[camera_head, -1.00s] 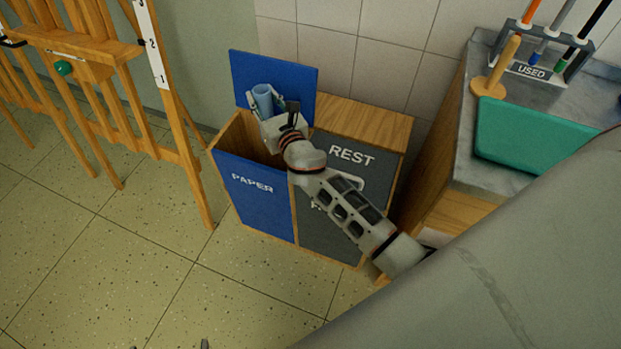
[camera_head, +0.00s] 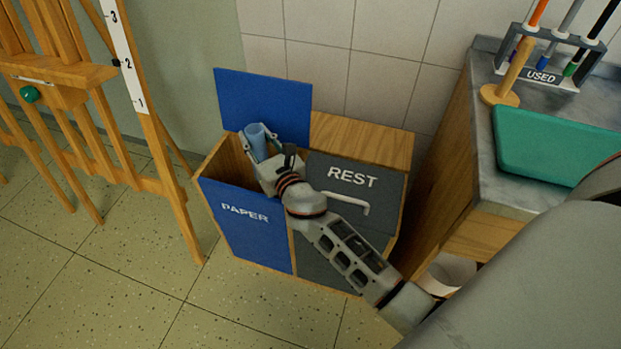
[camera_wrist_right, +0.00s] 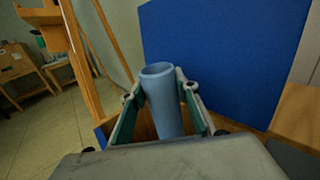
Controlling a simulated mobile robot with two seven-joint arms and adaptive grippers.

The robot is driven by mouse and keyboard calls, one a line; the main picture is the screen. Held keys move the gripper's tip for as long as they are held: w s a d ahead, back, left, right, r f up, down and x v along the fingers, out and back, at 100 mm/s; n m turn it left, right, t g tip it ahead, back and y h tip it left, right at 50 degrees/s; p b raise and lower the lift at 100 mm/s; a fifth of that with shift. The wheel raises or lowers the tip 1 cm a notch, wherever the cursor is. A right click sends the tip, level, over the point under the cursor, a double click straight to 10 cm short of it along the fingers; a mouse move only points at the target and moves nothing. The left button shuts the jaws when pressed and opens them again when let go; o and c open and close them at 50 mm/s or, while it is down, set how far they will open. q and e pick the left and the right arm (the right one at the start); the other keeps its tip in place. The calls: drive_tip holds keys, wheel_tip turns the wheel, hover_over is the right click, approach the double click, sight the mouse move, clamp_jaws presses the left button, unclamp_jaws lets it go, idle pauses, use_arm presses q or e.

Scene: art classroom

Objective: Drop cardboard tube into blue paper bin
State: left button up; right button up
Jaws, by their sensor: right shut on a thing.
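The cardboard tube (camera_head: 256,141) is light blue and hollow. My right gripper (camera_head: 262,152) is shut on it, over the opening of the paper bin. In the right wrist view the tube (camera_wrist_right: 163,100) stands roughly upright between the two fingers of the gripper (camera_wrist_right: 160,108), its open end up. The blue paper bin (camera_head: 238,222) has a blue front marked PAPER and its blue lid (camera_head: 262,100) raised at the back. The lid also shows in the right wrist view (camera_wrist_right: 225,50). The tube's lower end and the bin's floor are hidden. My left gripper is not in view.
The dark REST bin (camera_head: 330,262) joins the paper bin on the right, its lid closed. A wooden easel (camera_head: 165,185) stands close on the left. A counter (camera_head: 483,150) with a green tray (camera_head: 555,150) is at the right. Floor in front is clear.

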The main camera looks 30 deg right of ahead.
drive_tip(key=o, duration=0.8)
drive_tip(key=shift+o, duration=0.2)
drive_tip(key=shift+s, duration=0.1)
drive_tip(key=s, duration=1.1)
drive_tip(key=shift+s+a, duration=0.25)
drive_tip(key=shift+s, duration=0.1)
drive_tip(key=shift+r, duration=0.1)
